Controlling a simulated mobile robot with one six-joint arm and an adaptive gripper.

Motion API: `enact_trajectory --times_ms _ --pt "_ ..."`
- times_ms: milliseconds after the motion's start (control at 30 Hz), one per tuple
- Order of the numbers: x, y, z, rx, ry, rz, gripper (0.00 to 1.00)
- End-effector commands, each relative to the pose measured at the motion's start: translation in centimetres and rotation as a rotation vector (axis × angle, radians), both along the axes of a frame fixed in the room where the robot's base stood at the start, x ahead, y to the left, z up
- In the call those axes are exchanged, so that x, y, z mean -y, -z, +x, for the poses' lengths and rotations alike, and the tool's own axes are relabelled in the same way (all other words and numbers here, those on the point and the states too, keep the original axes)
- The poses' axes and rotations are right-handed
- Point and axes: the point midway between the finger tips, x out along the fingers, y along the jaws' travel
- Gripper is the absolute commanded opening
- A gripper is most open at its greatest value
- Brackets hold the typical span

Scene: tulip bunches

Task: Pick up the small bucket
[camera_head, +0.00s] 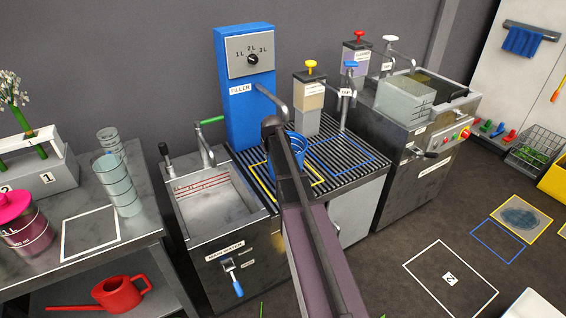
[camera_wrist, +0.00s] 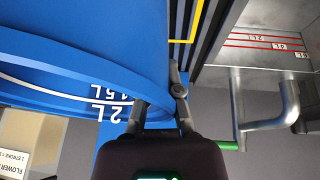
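The small blue bucket (camera_head: 259,160) stands on the black slatted grate (camera_head: 341,150) below the filler, by the yellow outline. My arm covers part of it in the head view. In the wrist view the bucket (camera_wrist: 120,45) fills the upper left, very close, with white "2L" and "1.5L" marks. My gripper (camera_wrist: 161,100) is at the bucket's edge, its two fingers apart with blue bucket wall showing between them. I cannot tell whether the fingers press on the wall. My gripper's fingers are hidden in the head view.
The blue filler (camera_head: 247,90) stands behind the bucket. The sink (camera_head: 212,195) with tap and green lever is to the left; the lever (camera_wrist: 228,146) shows near my gripper. Pump dispensers (camera_head: 308,100) stand behind the grate. A blue outline on the grate's right is clear.

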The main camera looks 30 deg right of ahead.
Motion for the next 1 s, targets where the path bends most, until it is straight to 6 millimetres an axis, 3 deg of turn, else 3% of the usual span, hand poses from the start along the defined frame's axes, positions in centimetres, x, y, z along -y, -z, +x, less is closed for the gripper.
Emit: enact_trajectory --times_ms 567,1000 --pt "0.0 -0.3 0.0 0.0 0.0 -0.001 0.0" --pt "0.1 -2.6 0.0 0.001 -0.001 -0.001 0.0"
